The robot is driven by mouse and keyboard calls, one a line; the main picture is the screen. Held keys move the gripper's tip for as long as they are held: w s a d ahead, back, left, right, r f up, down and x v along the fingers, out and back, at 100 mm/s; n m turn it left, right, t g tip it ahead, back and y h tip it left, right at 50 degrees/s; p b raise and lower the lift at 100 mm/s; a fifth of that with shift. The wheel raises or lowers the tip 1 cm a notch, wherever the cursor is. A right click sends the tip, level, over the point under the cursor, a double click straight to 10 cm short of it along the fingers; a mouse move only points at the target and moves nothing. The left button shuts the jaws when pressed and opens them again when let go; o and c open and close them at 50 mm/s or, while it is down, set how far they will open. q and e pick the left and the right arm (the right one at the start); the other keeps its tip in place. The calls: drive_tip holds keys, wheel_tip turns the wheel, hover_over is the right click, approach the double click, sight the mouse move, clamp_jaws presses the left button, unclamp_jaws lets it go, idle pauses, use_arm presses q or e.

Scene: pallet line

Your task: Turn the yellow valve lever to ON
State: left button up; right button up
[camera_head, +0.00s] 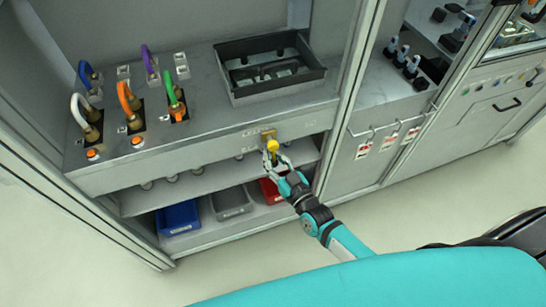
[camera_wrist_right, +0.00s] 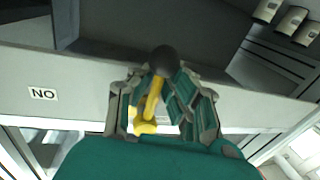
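The yellow valve lever (camera_head: 272,146) sits on the front edge of the grey bench in the head view, below a small brass-coloured fitting. In the right wrist view the yellow lever (camera_wrist_right: 152,100) ends in a dark round knob (camera_wrist_right: 163,60). My right gripper (camera_head: 271,156) is at the lever, with its fingers (camera_wrist_right: 161,86) on either side of the lever. Whether both fingers press on it cannot be told. A label (camera_wrist_right: 43,93), reading "ON" upside down, is on the panel left of the lever in the wrist view. My left gripper is not in view.
A dark tray (camera_head: 270,92) stands on the bench above the lever. Coloured hoses (camera_head: 130,97) with orange buttons are at the left. Blue (camera_head: 179,217), grey and red bins sit on the low shelf. Tags (camera_head: 363,150) hang on the cabinet at right.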

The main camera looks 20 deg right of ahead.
clamp_jaws()
drive_tip(key=shift+w+f, duration=0.1)
drive_tip(key=shift+d, duration=0.1)
